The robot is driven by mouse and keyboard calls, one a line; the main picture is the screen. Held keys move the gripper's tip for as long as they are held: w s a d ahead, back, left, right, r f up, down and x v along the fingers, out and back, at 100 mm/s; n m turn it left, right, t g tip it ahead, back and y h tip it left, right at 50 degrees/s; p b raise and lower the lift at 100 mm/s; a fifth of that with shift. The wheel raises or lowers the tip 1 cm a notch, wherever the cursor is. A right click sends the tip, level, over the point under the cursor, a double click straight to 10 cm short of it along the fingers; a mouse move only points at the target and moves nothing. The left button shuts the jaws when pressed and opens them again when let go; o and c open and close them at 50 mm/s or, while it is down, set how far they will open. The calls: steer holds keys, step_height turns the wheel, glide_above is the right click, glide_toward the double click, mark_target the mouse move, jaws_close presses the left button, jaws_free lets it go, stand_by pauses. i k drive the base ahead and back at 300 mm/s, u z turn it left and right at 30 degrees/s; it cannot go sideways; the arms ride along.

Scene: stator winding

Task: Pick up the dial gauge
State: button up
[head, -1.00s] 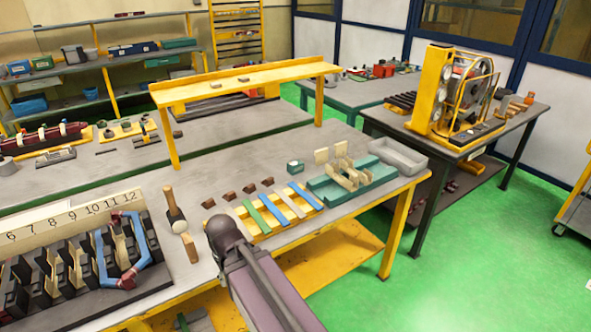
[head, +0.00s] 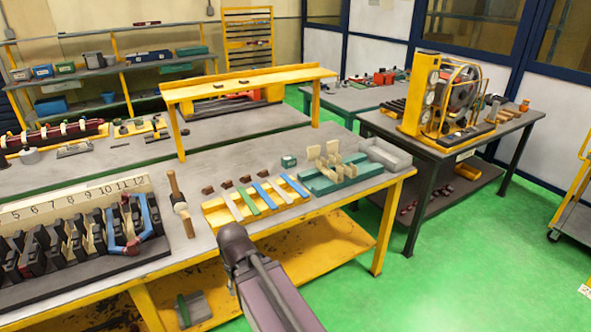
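I cannot make out a separate dial gauge for certain. Round dial faces (head: 431,98) show on the yellow frame of a machine (head: 424,85) on the right-hand table. A small teal block (head: 289,161) sits on the near workbench, too small to identify. Part of my own arm rises from the bottom middle of the head view, in front of the near workbench. My gripper is not in view.
The near workbench (head: 340,203) holds a numbered slotted rack (head: 75,205), a mallet (head: 174,188), a yellow tray of coloured strips (head: 215,217), a green fixture (head: 318,185) and a grey bin (head: 385,154). Green floor (head: 450,260) lies clear on the right.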

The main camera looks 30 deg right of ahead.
mark_target(287, 161)
steer(key=k, duration=0.75)
steer(key=z, duration=0.35)
steer(key=i, duration=0.55)
steer(key=z, duration=0.55)
steer(key=i, duration=1.55)
steer(key=u, duration=0.3)
